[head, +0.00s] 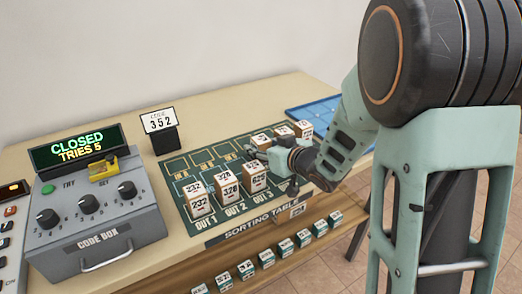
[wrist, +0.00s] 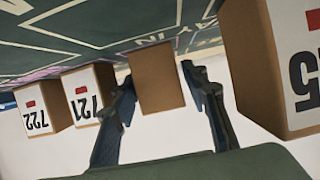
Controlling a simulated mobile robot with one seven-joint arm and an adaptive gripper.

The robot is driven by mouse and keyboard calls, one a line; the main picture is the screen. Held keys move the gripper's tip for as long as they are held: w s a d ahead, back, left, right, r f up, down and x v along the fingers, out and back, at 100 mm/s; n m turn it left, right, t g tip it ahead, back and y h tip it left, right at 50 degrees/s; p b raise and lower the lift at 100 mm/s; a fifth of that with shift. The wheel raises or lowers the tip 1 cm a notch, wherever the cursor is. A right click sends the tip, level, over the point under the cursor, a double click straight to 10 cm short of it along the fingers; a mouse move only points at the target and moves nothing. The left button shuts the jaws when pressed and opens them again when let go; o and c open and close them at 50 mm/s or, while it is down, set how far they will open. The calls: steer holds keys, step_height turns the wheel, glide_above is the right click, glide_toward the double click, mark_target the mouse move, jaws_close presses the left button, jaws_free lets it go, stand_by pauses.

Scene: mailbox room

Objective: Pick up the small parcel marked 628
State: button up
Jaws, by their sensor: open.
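In the head view three stacks of small brown parcels with white number labels stand along the near side of the sorting mat. The right one (head: 255,181) has a label that looks like 625 or 628; I cannot tell which. My gripper (head: 272,158) is low over the mat, just right of and behind that stack. In the wrist view, which is upside down, my gripper (wrist: 160,82) is open, with one finger on each side of a plain brown parcel face (wrist: 157,76). No label shows on that face, and I cannot tell whether the fingers touch it.
Parcels 722 (wrist: 42,108) and 721 (wrist: 88,92) stand left in the wrist view; another (wrist: 262,70) is close at right, its number cut off. The code box (head: 95,222) reads CLOSED, TRIES 5. A blue tray (head: 318,112) lies behind my arm.

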steer(key=shift+w, duration=0.1)
steer(key=c, duration=1)
